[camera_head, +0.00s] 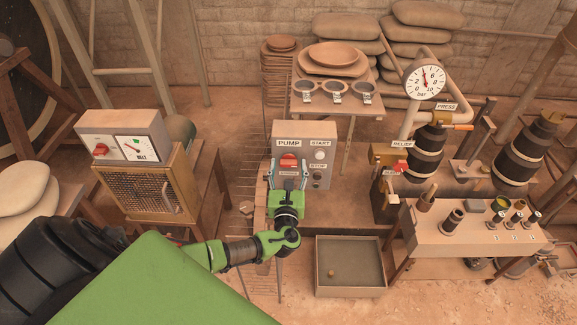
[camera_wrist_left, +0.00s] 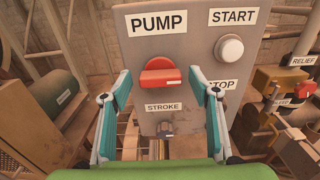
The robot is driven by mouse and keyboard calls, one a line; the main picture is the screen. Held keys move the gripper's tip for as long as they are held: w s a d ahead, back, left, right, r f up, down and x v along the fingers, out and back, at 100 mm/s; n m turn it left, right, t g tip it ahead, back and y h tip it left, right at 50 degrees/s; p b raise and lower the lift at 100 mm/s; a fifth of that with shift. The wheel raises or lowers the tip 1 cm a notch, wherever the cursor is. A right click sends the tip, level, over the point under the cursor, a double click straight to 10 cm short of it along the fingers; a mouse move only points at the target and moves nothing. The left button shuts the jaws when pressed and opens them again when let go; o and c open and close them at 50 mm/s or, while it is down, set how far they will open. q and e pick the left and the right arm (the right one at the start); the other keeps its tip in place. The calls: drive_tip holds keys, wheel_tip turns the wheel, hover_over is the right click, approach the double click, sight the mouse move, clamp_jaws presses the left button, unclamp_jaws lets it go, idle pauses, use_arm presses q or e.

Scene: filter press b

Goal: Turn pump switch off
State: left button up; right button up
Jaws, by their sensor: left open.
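The pump switch is a red rotary knob (camera_wrist_left: 160,77) on a grey panel (camera_wrist_left: 200,20) under a PUMP label. Its handle lies about horizontal in the left wrist view. In the head view the red switch (camera_head: 288,161) sits at the upper left of the panel. My left gripper (camera_head: 289,170) is open in front of it. In the left wrist view its two teal fingers (camera_wrist_left: 168,82) stand on either side of the knob, apart from it. Whether the tips touch the panel cannot be told. My right gripper does not show.
A white START button (camera_wrist_left: 229,48) is right of the switch; the STOP label is partly hidden by a finger. A STROKE label (camera_wrist_left: 164,107) is below the knob. A grey box with a red knob (camera_head: 101,149) stands left. A shallow tray (camera_head: 350,292) lies on the floor.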

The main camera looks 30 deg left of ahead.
use_arm(q)
drive_tip(key=shift+w, duration=0.1)
drive_tip(key=c, duration=1.1)
drive_tip(key=shift+c, duration=0.2)
drive_tip(key=shift+n+b, duration=8.6)
drive_tip(key=shift+n, duration=0.4)
